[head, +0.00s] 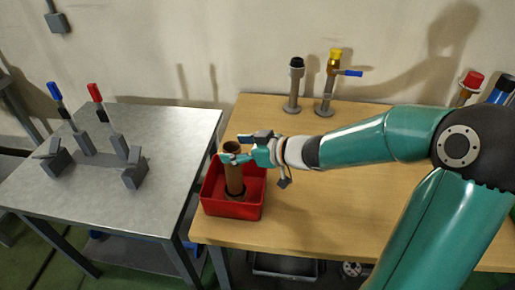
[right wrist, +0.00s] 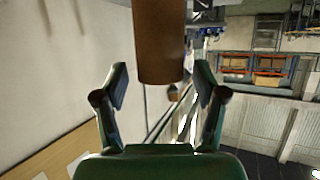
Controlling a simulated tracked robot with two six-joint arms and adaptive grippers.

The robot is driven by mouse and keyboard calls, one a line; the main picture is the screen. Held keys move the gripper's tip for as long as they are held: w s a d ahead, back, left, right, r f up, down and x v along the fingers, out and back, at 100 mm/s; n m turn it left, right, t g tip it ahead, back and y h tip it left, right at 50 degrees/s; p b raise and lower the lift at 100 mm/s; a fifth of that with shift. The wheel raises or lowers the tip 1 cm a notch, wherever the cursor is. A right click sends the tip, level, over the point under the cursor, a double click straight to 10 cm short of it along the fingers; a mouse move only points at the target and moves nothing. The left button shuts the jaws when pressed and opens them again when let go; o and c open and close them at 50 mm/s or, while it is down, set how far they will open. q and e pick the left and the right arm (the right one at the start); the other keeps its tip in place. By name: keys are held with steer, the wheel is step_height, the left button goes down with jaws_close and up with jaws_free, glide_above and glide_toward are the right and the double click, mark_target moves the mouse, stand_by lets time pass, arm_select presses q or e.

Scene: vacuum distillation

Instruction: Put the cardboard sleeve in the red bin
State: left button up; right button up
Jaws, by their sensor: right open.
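The cardboard sleeve (head: 235,176) is a brown tube standing upright in the red bin (head: 231,208), at the left end of the wooden table. My right gripper (head: 236,152) is at the sleeve's upper part, with its fingers at either side of it in the head view. In the right wrist view the sleeve (right wrist: 159,42) shows between and beyond the open fingers of my right gripper (right wrist: 160,88). The fingers stand apart from the sleeve's sides there. The sleeve's lower end is inside the bin, near a darker ring at its foot. My left gripper is not in view.
The wooden table (head: 330,205) is mostly clear. A black-topped post (head: 294,86) and a yellow-topped valve with a blue handle (head: 331,84) stand at its back. Red and blue capped items are at the far right. A grey metal table (head: 150,195) with clamps stands left, across a gap.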

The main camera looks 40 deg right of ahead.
steer(key=p+v, duration=0.2)
steer(key=v, duration=0.8)
steer(key=shift+s, duration=0.3)
steer(key=shift+r, duration=0.15)
